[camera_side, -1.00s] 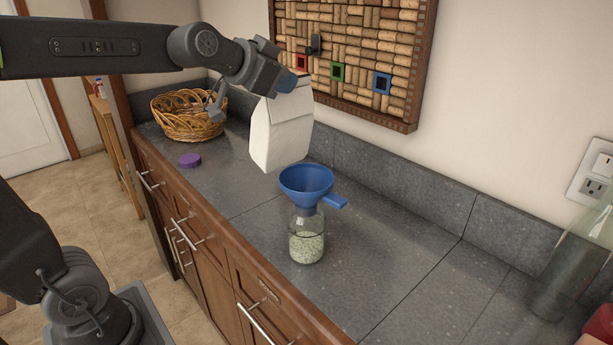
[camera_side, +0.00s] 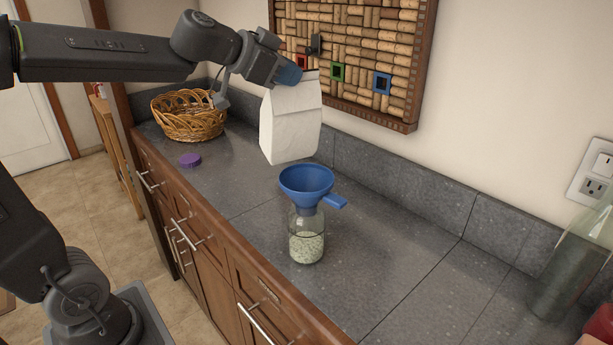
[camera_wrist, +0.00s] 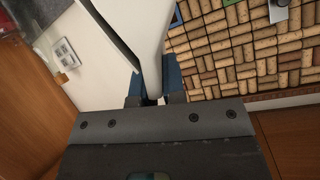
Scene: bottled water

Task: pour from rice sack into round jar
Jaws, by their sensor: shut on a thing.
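My gripper (camera_side: 289,76) is shut on the top of the white rice sack (camera_side: 291,124). The sack hangs nearly upright, slightly tilted, in the air above and just behind the blue funnel (camera_side: 306,182). In the wrist view the sack (camera_wrist: 137,28) fills the top middle, in front of the gripper (camera_wrist: 152,98). The funnel sits in the mouth of the round glass jar (camera_side: 306,246). The jar stands on the counter and holds pale green-white grains over much of its height. The sack's opening and contents are not visible.
A wicker basket (camera_side: 188,118) stands at the back left. A cork board (camera_side: 350,60) hangs on the wall behind. A glass vessel (camera_side: 572,262) is at the right.

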